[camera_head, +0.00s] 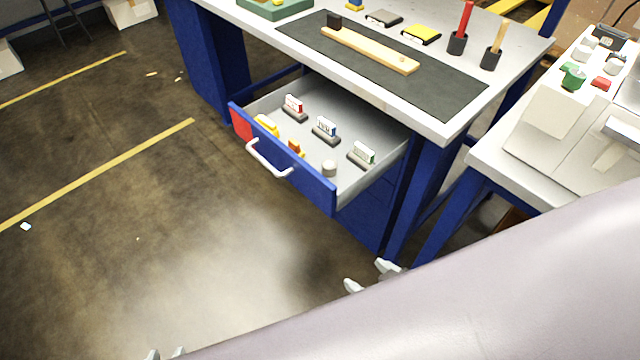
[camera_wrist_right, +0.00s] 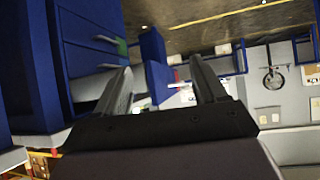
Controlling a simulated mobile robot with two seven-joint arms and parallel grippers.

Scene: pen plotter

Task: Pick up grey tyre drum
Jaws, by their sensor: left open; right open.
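A small grey cylinder (camera_head: 329,168), which looks like the grey tyre drum, stands near the front right of the open blue drawer (camera_head: 372,130). My right gripper (camera_head: 369,276) is open and empty, in front of the bench and apart from the drawer; its fingers also show spread in the right wrist view (camera_wrist_right: 162,62). My left gripper (camera_head: 165,354) shows only its fingertips at the bottom edge of the head view, open and far from the drawer. I cannot make out the drum in the right wrist view.
The drawer also holds several labelled stands, including a green-marked one (camera_head: 362,154) close to the cylinder, and yellow and orange pieces. A white handle (camera_head: 268,160) juts from its front. A side table (camera_head: 490,150) stands right.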

